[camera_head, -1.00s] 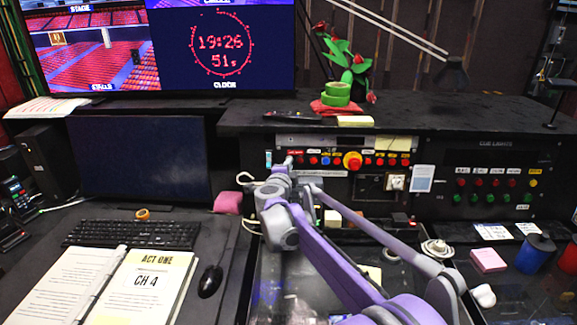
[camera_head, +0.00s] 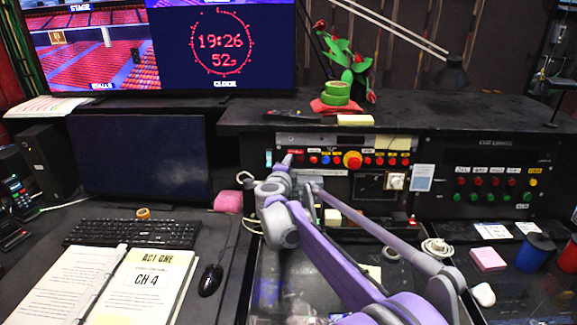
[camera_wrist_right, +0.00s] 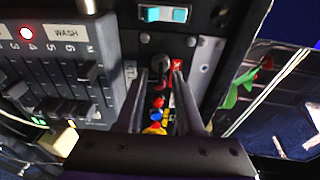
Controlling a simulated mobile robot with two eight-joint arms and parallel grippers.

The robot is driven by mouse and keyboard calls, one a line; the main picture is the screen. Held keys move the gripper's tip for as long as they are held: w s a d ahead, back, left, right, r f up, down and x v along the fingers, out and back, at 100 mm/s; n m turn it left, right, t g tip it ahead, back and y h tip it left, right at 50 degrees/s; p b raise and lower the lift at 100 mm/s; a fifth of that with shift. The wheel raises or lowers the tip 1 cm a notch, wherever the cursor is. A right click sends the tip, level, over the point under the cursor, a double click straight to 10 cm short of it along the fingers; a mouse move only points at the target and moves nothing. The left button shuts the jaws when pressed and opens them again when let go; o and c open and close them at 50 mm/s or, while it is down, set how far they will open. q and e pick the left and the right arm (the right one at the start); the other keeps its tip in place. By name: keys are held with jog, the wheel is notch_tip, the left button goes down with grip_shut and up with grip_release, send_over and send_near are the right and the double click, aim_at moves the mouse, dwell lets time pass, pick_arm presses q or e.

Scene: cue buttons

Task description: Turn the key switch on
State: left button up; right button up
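My right gripper (camera_head: 287,160) reaches to the left end of the button row on the control panel (camera_head: 345,187). In the right wrist view, its two fingers (camera_wrist_right: 160,75) are apart, with nothing clearly clamped between them. A dark round knob (camera_wrist_right: 160,62), seemingly the key switch, shows between and just beyond the fingertips, beside a small red label (camera_wrist_right: 177,66). I cannot tell whether the fingers touch it or how it is turned. In the head view the gripper hides that spot. My left gripper is not in view.
Right of the gripper are several small buttons and a big red button (camera_head: 352,160). The wrist view shows a fader board (camera_wrist_right: 60,75) at left and a cyan rocker switch (camera_wrist_right: 165,14) above.

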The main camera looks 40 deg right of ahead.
jog(key=v, duration=1.1)
jog(key=shift+b, duration=0.35)
jog(key=shift+r, duration=0.1)
